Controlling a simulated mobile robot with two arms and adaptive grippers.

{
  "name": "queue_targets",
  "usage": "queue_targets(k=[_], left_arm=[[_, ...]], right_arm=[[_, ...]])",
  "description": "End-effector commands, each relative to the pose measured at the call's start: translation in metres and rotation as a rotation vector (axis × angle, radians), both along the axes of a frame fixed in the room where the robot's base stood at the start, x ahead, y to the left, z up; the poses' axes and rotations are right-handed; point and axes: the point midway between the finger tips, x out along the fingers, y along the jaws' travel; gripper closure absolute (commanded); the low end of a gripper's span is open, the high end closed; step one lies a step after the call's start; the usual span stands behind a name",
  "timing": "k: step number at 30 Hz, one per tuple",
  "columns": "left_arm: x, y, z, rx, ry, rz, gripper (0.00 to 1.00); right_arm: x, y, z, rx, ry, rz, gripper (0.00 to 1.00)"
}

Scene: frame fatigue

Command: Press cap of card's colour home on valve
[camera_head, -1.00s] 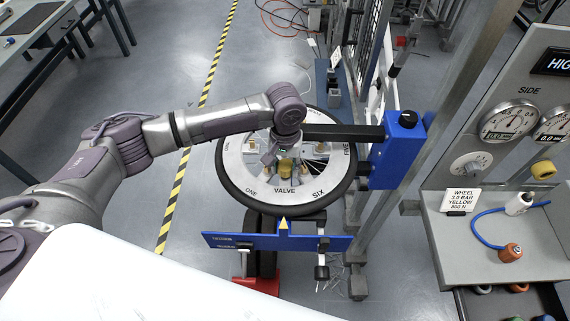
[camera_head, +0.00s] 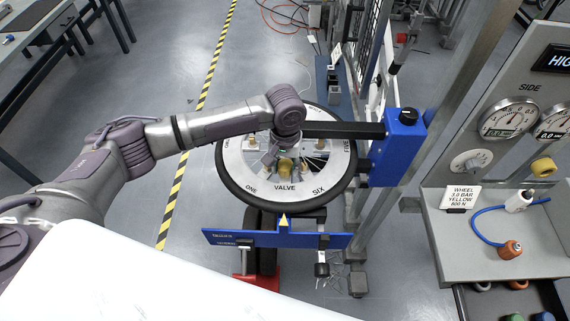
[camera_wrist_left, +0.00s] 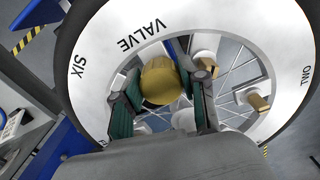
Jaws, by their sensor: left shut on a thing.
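The wheel (camera_head: 233,182) lies face up on its stand, with VALVE printed on the white rim nearest me. My left gripper (camera_head: 284,160) is over the wheel's open middle, just inboard of that word. It is shut on a yellow cap (camera_wrist_left: 160,82), which also shows in the head view (camera_head: 286,167). The valve is not seen apart from the cap, and I cannot tell whether the cap touches it. The card (camera_head: 461,198) on the right bench reads WHEEL, 3.0 BAR, YELLOW, 850 N. My right gripper is not in view.
Brass-tipped studs (camera_wrist_left: 258,103) stand near the gripper inside the wheel. A blue clamp post (camera_head: 397,150) with a dark bar flanks the wheel on the right. A blue front bar (camera_head: 225,238) with a yellow pointer is in front. A blue hose (camera_head: 480,232) lies on the bench.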

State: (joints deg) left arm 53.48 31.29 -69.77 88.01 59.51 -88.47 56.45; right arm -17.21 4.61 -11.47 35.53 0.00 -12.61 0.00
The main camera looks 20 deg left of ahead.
Motion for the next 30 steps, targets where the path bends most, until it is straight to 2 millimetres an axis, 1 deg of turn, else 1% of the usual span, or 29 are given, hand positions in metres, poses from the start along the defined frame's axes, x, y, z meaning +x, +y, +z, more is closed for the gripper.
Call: queue_targets(k=[13, 14, 18, 27, 30], left_arm=[[0.0005, -0.0001, -0.0056, -0.001, 0.000, 0.000, 0.83], [0.0004, -0.0002, -0.0057, -0.001, 0.000, 0.000, 0.53], [0.0004, -0.0003, -0.0057, 0.000, 0.000, 0.000, 0.30], [0.0006, 0.0008, -0.0056, 0.002, -0.001, 0.001, 0.29], [0.0010, 0.0007, -0.0024, 0.001, -0.002, 0.001, 0.29]], right_arm=[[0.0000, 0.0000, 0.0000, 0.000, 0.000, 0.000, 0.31], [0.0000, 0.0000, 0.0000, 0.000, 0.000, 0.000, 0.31], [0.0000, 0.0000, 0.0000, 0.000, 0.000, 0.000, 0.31], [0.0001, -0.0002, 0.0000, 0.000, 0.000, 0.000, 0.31], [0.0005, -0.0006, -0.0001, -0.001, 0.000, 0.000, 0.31]])
